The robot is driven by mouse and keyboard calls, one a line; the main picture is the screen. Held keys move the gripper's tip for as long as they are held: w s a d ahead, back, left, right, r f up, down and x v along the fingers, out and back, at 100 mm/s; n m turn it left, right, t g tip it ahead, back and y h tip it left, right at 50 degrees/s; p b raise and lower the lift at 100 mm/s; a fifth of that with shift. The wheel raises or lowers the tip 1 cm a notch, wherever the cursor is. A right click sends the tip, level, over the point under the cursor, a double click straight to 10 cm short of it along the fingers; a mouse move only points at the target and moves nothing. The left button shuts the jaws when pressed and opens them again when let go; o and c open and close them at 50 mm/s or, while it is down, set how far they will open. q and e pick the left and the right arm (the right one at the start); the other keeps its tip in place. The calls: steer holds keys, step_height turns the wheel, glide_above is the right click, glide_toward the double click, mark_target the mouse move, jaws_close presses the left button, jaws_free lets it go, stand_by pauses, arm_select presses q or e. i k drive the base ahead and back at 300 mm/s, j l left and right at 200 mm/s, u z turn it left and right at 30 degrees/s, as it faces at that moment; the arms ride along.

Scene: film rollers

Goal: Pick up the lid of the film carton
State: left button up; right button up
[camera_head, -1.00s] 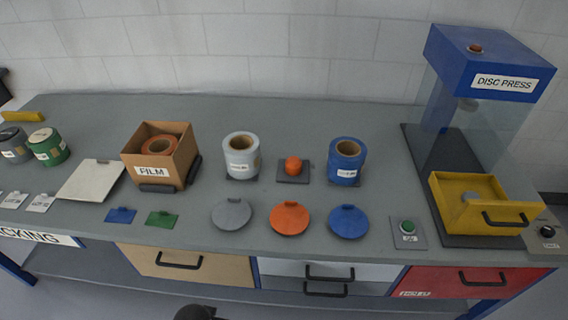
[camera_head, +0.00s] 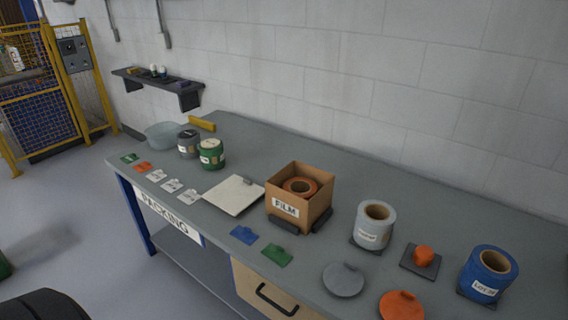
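The film carton (camera_head: 283,209) is an open brown box with a FILM label, standing on the grey bench in the head view. An orange-brown roll (camera_head: 300,187) sits inside it. A flat pale square lid (camera_head: 233,195) lies on the bench just left of the carton, apart from or very close to it, with a small dark tab at its upper right edge. Neither of my grippers is in view.
On the bench (camera_head: 330,259) stand a green roll (camera_head: 211,154), a grey roll (camera_head: 188,144), a white roll (camera_head: 374,225) and a blue roll (camera_head: 487,274). Blue (camera_head: 243,235) and green (camera_head: 277,255) tags lie in front of the carton.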

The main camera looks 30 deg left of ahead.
mark_target(235, 193)
steer(key=u, duration=1.3)
